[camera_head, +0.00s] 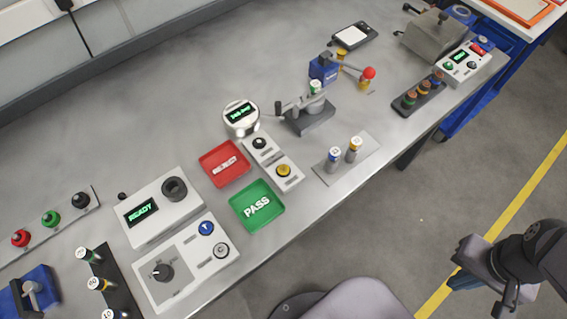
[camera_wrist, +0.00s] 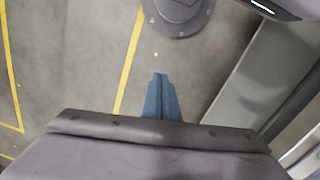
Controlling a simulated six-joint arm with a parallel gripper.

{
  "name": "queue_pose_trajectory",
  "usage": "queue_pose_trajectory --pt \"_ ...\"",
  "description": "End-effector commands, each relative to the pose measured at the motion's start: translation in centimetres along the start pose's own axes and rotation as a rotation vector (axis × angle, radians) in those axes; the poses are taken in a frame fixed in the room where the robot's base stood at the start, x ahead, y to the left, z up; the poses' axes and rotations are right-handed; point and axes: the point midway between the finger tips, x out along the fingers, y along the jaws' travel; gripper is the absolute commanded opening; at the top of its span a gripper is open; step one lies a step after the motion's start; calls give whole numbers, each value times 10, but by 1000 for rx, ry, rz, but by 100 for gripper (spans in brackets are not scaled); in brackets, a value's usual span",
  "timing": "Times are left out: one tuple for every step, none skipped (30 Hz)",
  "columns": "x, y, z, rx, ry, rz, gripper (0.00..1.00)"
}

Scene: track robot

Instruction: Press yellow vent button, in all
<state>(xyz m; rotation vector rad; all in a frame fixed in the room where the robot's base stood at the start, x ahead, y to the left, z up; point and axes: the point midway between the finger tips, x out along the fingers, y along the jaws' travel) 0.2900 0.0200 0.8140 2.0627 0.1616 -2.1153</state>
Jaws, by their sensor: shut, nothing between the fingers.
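A yellow button (camera_head: 283,170) sits on the front end of a small light-grey control box (camera_head: 272,160) near the middle of the bench, right of the green PASS tray. A black knob or button (camera_head: 259,143) is on the same box's rear part. No label by the yellow button is readable. My gripper (camera_head: 457,283) is at the lower right, over the floor, well away from the bench buttons. In the wrist view its blue fingers (camera_wrist: 160,78) are together, with nothing between them. The yellow button does not show in the wrist view.
The green PASS tray (camera_head: 257,206) and red tray (camera_head: 224,163) lie left of the box. A round gauge (camera_head: 241,117) stands behind it. A clamp fixture (camera_head: 309,115) and a plate with two small cylinders (camera_head: 346,160) are to its right. A READY box (camera_head: 160,207) stands left.

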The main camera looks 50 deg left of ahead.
Motion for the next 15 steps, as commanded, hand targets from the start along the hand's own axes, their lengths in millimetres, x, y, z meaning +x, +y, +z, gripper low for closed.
queue_pose_trajectory --pt "-10 -8 -4 -68 -7 16 0" --pt "-13 -12 -7 -109 -12 27 0" --pt "-18 -18 -10 -166 -16 44 0" --pt "-21 -23 -13 -211 -19 57 0" --pt "-25 -28 -16 -257 -23 71 0" --pt "-30 -35 -20 -319 -27 90 0" --pt "-34 -40 -22 -366 -30 106 0" --pt "-38 -46 -25 -412 -30 121 0" --pt "-42 -54 -29 -473 -33 142 0" --pt "-46 -60 -31 -520 -34 159 0" --pt "-50 -67 -33 -565 -35 174 0" --pt "-55 -76 -37 -626 -33 197 0" --pt "-58 -83 -39 -671 -34 214 0" --pt "-62 -90 -41 -716 -32 231 0" --pt "-67 -99 -43 -776 -30 255 0"
